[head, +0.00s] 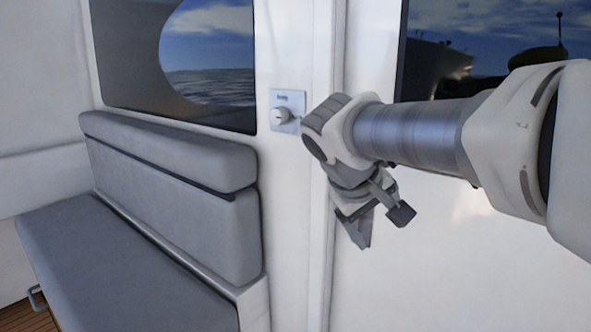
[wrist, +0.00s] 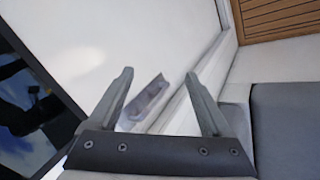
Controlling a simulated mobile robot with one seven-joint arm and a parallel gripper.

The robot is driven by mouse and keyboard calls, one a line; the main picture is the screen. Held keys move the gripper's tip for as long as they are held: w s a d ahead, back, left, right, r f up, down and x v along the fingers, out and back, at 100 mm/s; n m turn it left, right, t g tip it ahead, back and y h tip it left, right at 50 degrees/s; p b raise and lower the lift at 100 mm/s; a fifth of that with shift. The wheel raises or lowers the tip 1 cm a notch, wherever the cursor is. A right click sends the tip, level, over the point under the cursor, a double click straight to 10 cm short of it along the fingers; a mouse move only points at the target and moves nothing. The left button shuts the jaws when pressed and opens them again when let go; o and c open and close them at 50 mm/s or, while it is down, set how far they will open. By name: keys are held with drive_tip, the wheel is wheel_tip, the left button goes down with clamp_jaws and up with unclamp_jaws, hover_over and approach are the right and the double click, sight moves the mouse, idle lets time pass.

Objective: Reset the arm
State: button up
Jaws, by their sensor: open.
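My gripper (head: 384,226) hangs below the end of my outstretched arm, in front of the white wall panel in the head view. In the wrist view my gripper (wrist: 166,104) has its two fingers well apart with nothing between them. It is open and empty. A small grey recessed piece (wrist: 150,97) on the white surface shows beyond the fingers. The fingers appear apart from it.
A round knob on a plate (head: 284,112) sits on the wall left of my wrist. A grey cushioned bench (head: 130,260) stands at the left. Dark windows (head: 205,60) are in the walls. The wooden floor (wrist: 285,18) shows in the wrist view.

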drive_tip(key=s+f+m+y, duration=0.2)
drive_tip(key=s+f, duration=0.2)
drive_tip(key=s, duration=0.5)
drive_tip(key=s+f+m+y, duration=0.2)
drive_tip(key=s+f+y, duration=0.15)
drive_tip(key=s, duration=0.55)
wheel_tip(320, 180, up, 18)
drive_tip(key=p, duration=1.9)
drive_tip(key=shift+d, duration=0.3)
drive_tip(key=shift+h, duration=0.25)
